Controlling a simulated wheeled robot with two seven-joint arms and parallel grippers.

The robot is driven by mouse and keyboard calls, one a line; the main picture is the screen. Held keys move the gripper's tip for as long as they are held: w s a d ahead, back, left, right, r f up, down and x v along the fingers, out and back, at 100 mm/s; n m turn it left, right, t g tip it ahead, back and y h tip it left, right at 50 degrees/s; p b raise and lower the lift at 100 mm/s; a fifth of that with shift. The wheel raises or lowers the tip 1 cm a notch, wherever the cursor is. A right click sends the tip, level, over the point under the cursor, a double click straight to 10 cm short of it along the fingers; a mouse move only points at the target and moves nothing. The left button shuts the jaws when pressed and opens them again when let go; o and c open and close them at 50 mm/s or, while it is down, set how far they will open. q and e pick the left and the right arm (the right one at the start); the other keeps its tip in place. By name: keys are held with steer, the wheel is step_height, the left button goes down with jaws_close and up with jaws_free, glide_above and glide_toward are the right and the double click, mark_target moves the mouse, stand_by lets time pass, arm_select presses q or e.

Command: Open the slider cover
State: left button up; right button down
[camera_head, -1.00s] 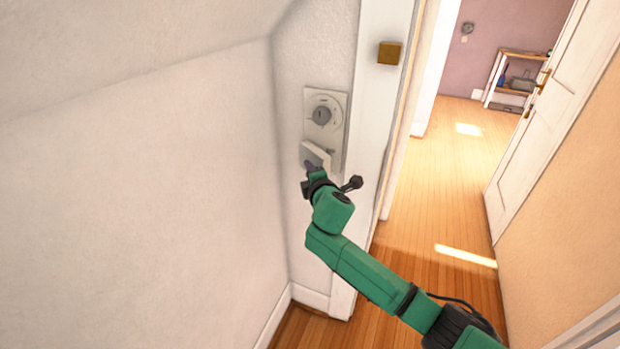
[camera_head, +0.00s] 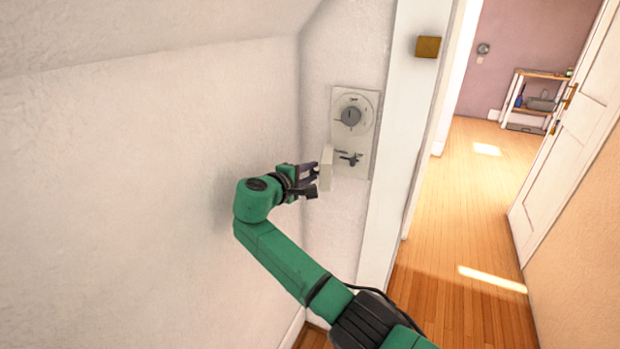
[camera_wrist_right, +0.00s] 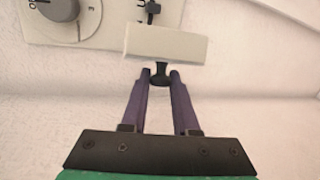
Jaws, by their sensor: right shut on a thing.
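The wall panel (camera_head: 368,130) carries a round grey dial (camera_head: 351,117) on its upper part. Below the dial, a dark slider (camera_head: 350,158) shows uncovered. The off-white slider cover (camera_head: 327,170) stands swung out from the panel on its left side, seen nearly edge-on. My right gripper (camera_head: 312,173) is to the left of the cover, its fingers shut on the cover's knob. In the right wrist view, the purple fingers (camera_wrist_right: 160,78) hold the dark knob (camera_wrist_right: 160,77) below the cover (camera_wrist_right: 166,44); the slider (camera_wrist_right: 152,8) and dial (camera_wrist_right: 58,8) show beyond it. My left gripper is not in view.
A white door frame (camera_head: 405,130) with a brass plate (camera_head: 428,47) stands right of the panel. A plain wall (camera_head: 150,180) is close on the left. Past the doorway are wooden floor (camera_head: 465,210), an open white door (camera_head: 570,120) and a small shelf (camera_head: 540,100).

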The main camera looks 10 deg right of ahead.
steer(key=shift+w, duration=0.1)
stand_by(0.4)
steer(key=c, duration=0.7)
jaws_free()
steer(key=shift+o, duration=0.2)
steer(key=shift+s+a+r, duration=0.15)
steer(key=shift+s+a, duration=0.05)
steer(key=shift+a, duration=0.1)
steer(key=p+v, duration=0.5)
steer(key=v, duration=0.6)
steer(key=shift+a, duration=0.1)
